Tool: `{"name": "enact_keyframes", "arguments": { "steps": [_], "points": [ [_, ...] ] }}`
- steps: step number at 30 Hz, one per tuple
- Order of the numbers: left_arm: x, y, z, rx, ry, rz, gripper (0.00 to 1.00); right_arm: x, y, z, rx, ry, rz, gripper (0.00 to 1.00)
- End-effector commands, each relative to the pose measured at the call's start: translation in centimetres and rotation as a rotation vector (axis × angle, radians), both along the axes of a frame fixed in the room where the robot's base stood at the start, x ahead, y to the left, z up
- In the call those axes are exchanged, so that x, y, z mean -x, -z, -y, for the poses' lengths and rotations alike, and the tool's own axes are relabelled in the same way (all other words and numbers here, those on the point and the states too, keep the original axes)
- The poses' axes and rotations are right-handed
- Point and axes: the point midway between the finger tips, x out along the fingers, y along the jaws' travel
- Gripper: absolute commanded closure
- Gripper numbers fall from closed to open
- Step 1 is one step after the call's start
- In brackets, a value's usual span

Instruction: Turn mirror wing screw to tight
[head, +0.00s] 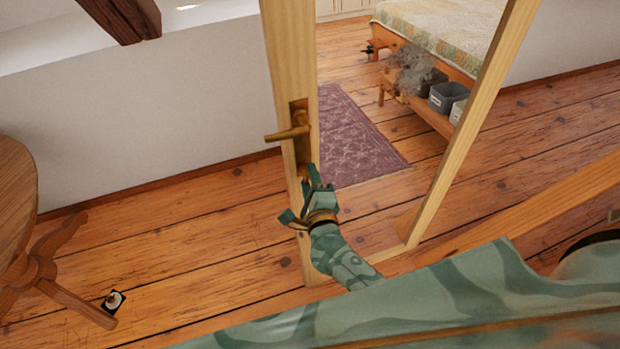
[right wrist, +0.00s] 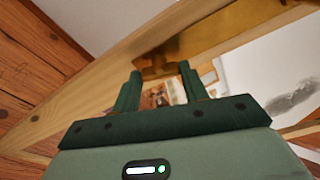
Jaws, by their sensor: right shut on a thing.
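A tall pale wooden frame (head: 290,75) stands upright in the middle of the head view. A brass lever-like piece (head: 288,134) sticks out from a brass plate on its left post. My right gripper (head: 312,180) is at that post, just below the lever. In the right wrist view its two dark green fingers (right wrist: 158,80) stand apart, with a small brass part, taken as the wing screw (right wrist: 155,67), between their tips. The gripper is shut on it. The exact contact and the screw's angle are hard to tell. My left gripper is not in view.
A round wooden table (head: 15,190) stands at the left, with a small black-and-white item (head: 113,301) on the floor by its foot. A purple rug (head: 355,140) and a bed (head: 450,35) with grey bins (head: 447,94) show within the frame.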

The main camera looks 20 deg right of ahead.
Motion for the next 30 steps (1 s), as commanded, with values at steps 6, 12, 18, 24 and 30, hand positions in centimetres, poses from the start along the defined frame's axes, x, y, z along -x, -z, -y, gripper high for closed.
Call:
{"name": "enact_keyframes", "arguments": {
  "steps": [6, 12, 18, 24, 30],
  "points": [
    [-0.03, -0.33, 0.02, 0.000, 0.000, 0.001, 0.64, 0.06, 0.02, 0.05, -0.200, 0.025, -0.009, 0.79],
    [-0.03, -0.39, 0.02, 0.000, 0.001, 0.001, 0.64, 0.06, 0.03, 0.07, -0.389, 0.048, -0.016, 0.79],
    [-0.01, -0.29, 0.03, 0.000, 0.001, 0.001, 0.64, 0.08, 0.09, 0.12, -0.576, 0.071, -0.023, 0.79],
    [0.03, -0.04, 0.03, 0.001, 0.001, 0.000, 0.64, 0.09, 0.12, 0.13, -0.756, 0.094, -0.029, 0.79],
    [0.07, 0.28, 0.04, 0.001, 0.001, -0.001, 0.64, 0.11, 0.14, 0.17, -0.903, 0.113, -0.034, 0.79]
  ]
}}
